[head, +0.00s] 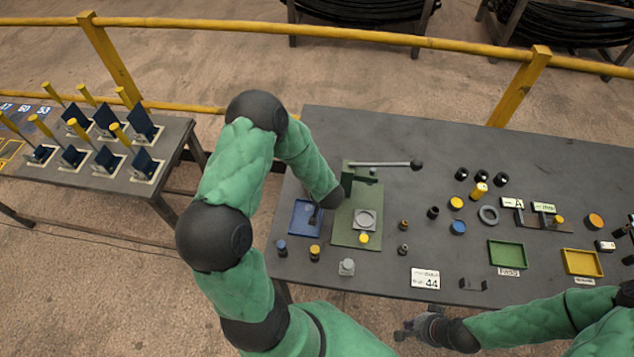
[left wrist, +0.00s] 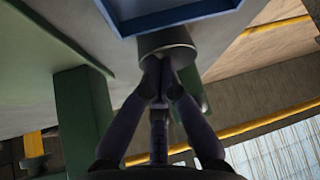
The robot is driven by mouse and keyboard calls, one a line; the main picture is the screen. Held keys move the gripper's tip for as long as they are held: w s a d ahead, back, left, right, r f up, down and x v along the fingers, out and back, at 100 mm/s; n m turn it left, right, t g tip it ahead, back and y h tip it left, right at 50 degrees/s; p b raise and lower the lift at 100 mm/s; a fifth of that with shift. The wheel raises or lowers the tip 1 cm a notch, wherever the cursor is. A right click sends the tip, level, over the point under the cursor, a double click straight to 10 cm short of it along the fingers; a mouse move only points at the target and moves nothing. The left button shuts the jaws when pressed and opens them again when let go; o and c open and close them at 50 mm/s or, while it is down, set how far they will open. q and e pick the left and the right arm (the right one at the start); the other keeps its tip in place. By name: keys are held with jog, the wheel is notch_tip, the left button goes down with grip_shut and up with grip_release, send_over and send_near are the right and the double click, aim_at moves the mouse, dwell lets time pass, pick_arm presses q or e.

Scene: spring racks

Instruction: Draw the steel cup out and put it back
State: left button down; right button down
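A grey metal cylinder, which looks like the steel cup (left wrist: 168,41), is at the tips of my left gripper (left wrist: 161,68) in the left wrist view. The fingers are drawn together at it; the exact contact is hidden. The cup overlaps the edge of the blue tray (left wrist: 180,17). In the head view my left gripper (head: 314,214) is small and dark over the right part of the blue tray (head: 298,226), left of the green press (head: 343,230). The cup cannot be made out there. My right gripper (head: 408,331) is open and empty at the table's front edge.
A round metal seat (head: 365,219) is on the press base, under a lever (head: 390,164). Small pegs, a green tray (head: 507,254), a yellow tray (head: 582,262) and a number card (head: 425,278) occupy the table. A lever rack (head: 100,150) stands left.

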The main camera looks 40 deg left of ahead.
pick_arm(q)
jog(key=shift+s+d+p, duration=0.3)
jog(key=shift+s+d, duration=0.8)
jog(key=shift+d, duration=0.15)
